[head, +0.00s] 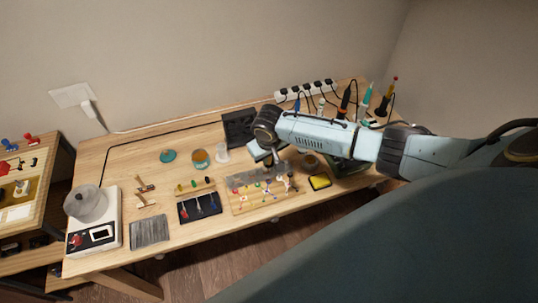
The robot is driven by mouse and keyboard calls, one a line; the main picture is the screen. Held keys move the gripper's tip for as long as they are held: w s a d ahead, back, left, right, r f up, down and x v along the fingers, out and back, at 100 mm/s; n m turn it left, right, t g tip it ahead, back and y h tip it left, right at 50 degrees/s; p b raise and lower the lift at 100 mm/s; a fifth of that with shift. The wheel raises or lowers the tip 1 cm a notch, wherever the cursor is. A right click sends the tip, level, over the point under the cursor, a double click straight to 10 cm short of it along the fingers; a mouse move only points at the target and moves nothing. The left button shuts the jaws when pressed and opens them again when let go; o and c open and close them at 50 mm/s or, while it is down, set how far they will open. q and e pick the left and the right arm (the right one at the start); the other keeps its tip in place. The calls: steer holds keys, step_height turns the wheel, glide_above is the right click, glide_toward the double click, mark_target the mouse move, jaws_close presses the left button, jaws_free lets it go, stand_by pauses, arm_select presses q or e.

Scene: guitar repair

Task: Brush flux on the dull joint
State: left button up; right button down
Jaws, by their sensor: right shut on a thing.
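My right arm reaches in from the right, and its gripper (274,163) points down over the back edge of the work board. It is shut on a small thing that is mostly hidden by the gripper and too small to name. The wooden work board (240,206) has a grey strip along its back and several coloured parts and wires on it. Which joint is dull cannot be told at this size. An amber-coloured round jar (200,159) and a green round tin (168,156) stand behind and to the left of the board. My left gripper is out of view.
A black tool mat (199,207), a grey ribbed pad (150,231) and a white device with a clear bowl (94,234) lie left of the board. A yellow sponge (320,181) is at its right. Upright tools and a power strip (305,90) stand behind.

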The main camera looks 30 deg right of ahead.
steer(key=shift+r, duration=0.1)
steer(key=d+r+p, duration=0.1)
steer(key=d+r, duration=0.1)
steer(key=d, duration=0.6)
steer(key=shift+p, duration=0.4)
stand_by(0.4)
